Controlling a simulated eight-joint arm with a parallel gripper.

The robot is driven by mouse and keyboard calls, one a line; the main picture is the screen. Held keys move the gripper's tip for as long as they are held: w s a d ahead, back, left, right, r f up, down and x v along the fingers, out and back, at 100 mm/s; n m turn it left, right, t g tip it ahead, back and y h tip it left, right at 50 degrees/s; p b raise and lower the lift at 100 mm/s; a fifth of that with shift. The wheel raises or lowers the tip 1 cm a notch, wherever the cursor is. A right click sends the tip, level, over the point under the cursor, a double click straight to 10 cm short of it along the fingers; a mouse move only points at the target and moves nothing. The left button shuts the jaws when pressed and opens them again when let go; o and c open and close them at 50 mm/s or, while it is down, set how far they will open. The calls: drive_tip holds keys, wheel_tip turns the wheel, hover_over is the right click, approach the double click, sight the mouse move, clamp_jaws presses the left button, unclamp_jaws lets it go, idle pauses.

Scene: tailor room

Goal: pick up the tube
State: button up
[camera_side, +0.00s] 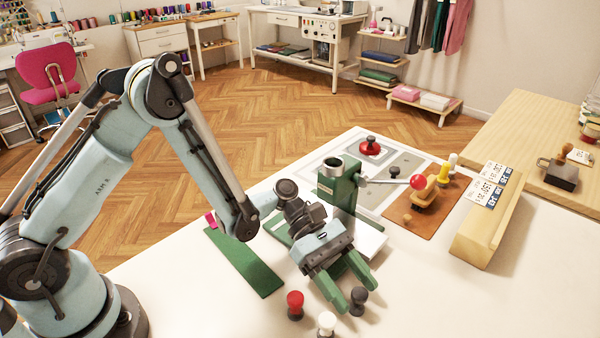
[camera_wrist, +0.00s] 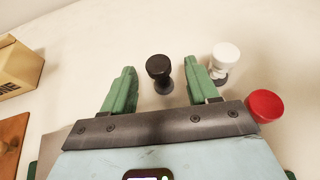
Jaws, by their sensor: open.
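My gripper (camera_side: 357,295) is open, its two green fingers pointing down toward the white table near its front. In the wrist view my gripper (camera_wrist: 160,68) has a black knob-topped piece (camera_wrist: 159,69) showing between its fingers, not gripped. A white piece (camera_wrist: 225,55) stands by the right finger, and a red one (camera_wrist: 266,106) is beyond the gripper's right corner. In the side view the black (camera_side: 358,296), white (camera_side: 326,320) and red (camera_side: 295,301) pieces stand close together. No plain tube is clear; I cannot tell which object is meant.
A green press (camera_side: 337,188) with a red-knobbed lever stands behind my gripper. A green strip (camera_side: 245,262) lies left of it. A brown mat (camera_side: 435,213) with small tools and a wooden block (camera_side: 487,225) with printed cards are to the right. The front right tabletop is clear.

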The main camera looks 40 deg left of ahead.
clamp_jaws()
idle(0.3)
drive_tip(key=shift+r, duration=0.1)
